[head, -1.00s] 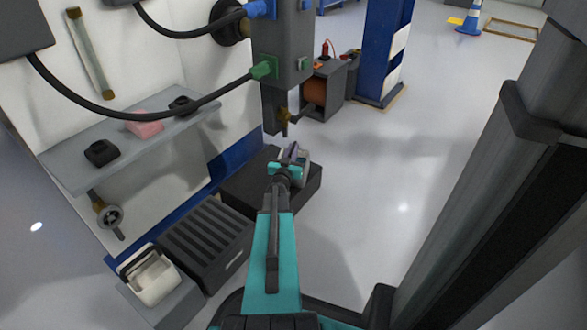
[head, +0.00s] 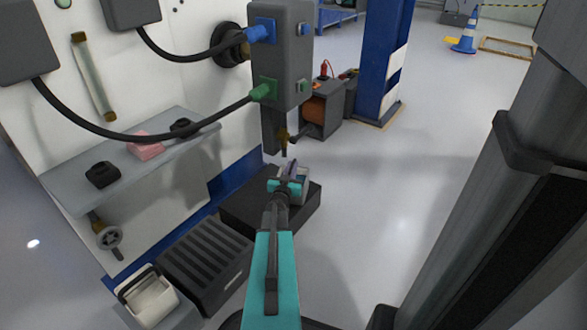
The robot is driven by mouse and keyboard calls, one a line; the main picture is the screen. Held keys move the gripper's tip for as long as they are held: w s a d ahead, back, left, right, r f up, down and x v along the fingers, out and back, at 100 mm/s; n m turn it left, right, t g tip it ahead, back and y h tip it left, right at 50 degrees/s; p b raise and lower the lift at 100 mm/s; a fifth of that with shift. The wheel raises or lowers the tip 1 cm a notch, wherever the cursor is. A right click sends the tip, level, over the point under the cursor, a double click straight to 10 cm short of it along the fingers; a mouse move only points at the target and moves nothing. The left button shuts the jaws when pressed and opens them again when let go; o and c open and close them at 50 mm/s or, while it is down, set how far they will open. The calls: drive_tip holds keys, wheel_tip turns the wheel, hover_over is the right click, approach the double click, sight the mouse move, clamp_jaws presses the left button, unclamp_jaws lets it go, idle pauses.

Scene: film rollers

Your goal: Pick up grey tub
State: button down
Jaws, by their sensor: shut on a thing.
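My gripper (head: 289,176) is at the end of the teal arm, over the right part of a low black block on the floor. It is shut on the grey tub (head: 304,184), a small rounded pale grey thing showing at the right of the jaws. The jaws and arm hide much of the tub. I cannot tell whether its base touches the black block.
The black block (head: 240,208) stands beside a ribbed black box (head: 205,262) and a white handled container (head: 150,298). A grey machine column with a brass nozzle (head: 283,139) hangs just beyond my gripper. A shelf (head: 75,185) is at left.

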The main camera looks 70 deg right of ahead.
drive_tip(key=shift+r+p, duration=0.6)
drive_tip(key=shift+r, duration=0.7)
drive_tip(key=s+a+p, duration=0.2)
drive_tip(key=s+a, duration=0.2)
drive_tip(key=s, duration=0.3)
drive_tip(key=s+a+r+p, duration=0.1)
drive_tip(key=s+a, duration=0.2)
drive_tip(key=s, duration=0.4)
drive_tip(key=shift+a+r+p, duration=0.15)
drive_tip(key=shift+a+p, duration=0.2)
drive_tip(key=shift+w, duration=0.1)
